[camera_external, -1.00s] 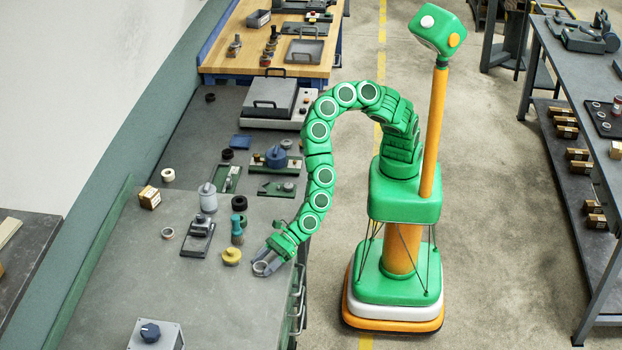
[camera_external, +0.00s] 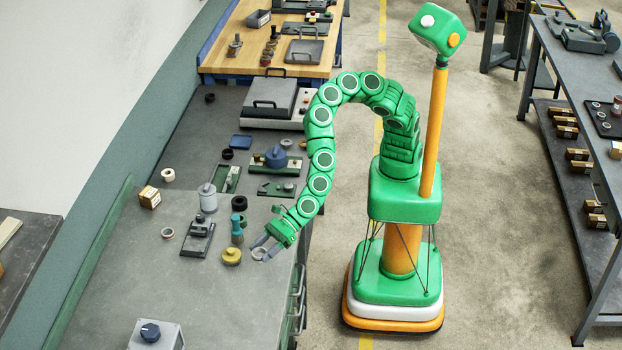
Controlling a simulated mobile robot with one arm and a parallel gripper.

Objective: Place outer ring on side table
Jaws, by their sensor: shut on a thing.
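My gripper (camera_external: 264,251) is shut on a grey metal ring (camera_external: 259,253), likely the outer ring. It holds the ring at the right edge of the grey workbench (camera_external: 225,295), just right of a yellow round part (camera_external: 231,256). I cannot tell the exact height of the ring above the bench. A smaller ring (camera_external: 167,233) lies farther left on the bench. Which table is the side table is unclear; a dark table (camera_external: 30,262) stands at the left edge and a grey table (camera_external: 565,70) stands at the right.
A teal and brown post (camera_external: 237,229), a grey cylinder (camera_external: 208,197) and a small dark fixture (camera_external: 197,237) stand close to my gripper. A box with a blue knob (camera_external: 152,335) is at the front. The bench front is mostly clear. Open floor (camera_external: 490,200) lies right of my base.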

